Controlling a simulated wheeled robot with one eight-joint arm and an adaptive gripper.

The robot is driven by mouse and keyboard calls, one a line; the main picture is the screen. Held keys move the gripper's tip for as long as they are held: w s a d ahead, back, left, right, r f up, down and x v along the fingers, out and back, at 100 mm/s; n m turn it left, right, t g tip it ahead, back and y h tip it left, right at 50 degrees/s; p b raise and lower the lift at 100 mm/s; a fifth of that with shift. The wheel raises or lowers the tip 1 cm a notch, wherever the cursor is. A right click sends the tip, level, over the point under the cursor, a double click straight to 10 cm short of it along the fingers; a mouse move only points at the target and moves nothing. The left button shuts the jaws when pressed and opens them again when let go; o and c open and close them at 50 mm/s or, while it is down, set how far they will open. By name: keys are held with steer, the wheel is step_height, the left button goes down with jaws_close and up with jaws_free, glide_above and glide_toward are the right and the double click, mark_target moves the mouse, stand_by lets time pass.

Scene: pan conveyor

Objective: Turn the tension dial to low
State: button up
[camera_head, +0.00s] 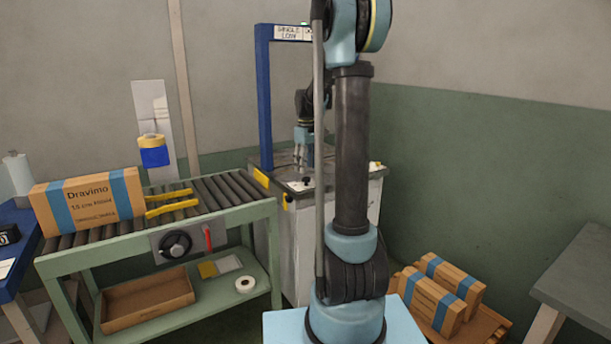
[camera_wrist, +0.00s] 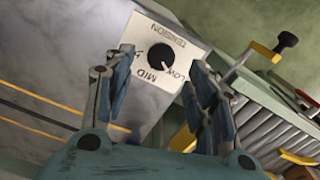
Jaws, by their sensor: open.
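The tension dial is a round black knob (camera_wrist: 161,55) on a white plate (camera_wrist: 181,44) marked TENSION, LOW and MID, with a third mark partly hidden by a finger. The lettering looks turned over in the wrist view. Which mark the knob points to is too small to tell. My gripper (camera_wrist: 161,62) is open, its two fingers apart on either side of the dial in that view, with nothing between them; I cannot tell how far the knob is from the tips.
A roller conveyor (camera_head: 160,270) holds a Dravimo carton (camera_head: 90,203) and yellow guides (camera_head: 170,205). Its front has another black knob (camera_head: 175,244) and a red lever (camera_head: 208,238). Striped cartons (camera_head: 434,300) lie at right.

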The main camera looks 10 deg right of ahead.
step_height(320, 180, up, 7)
stand_by(0.3)
steer(key=shift+r, duration=0.1)
step_height(320, 180, up, 5)
steer(key=m, duration=1.4)
glide_above(306, 178)
step_height(306, 178, down, 17)
steer(key=shift+w+r, duration=0.1)
steer(key=shift+w, duration=0.05)
steer(key=c, duration=1.1)
